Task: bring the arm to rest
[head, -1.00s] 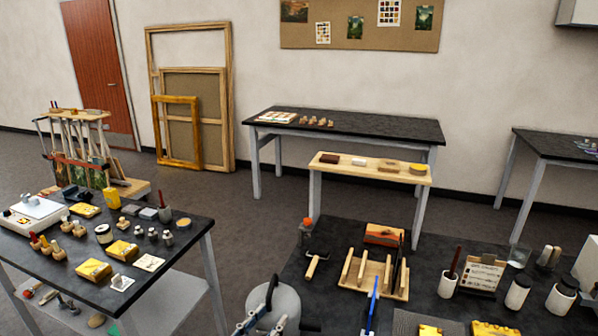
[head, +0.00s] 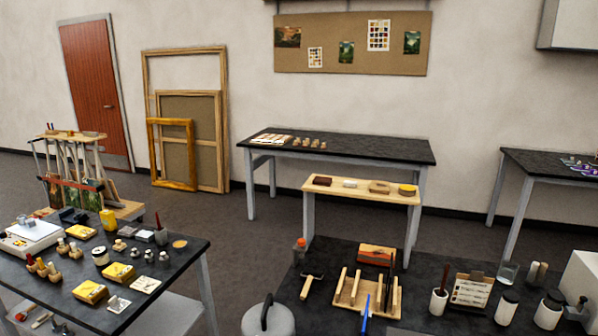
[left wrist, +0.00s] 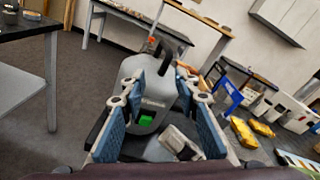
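My left gripper (left wrist: 165,130) shows only in the left wrist view. Its two blue-padded fingers stand apart with a clear gap between them, and I see nothing gripped. A grey rounded canister (left wrist: 145,82) lies beyond the fingers, partly covered by them. It also shows at the bottom edge of the head view (head: 270,322), with a dark handle on top. My right gripper is in neither view.
A black table (head: 330,262) with a wooden rack (head: 352,300), an orange box (head: 377,255) and jars stands in front right. A crowded black table (head: 180,270) is at left. Dark open floor lies between them. A narrow wooden bench (head: 335,187) stands behind.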

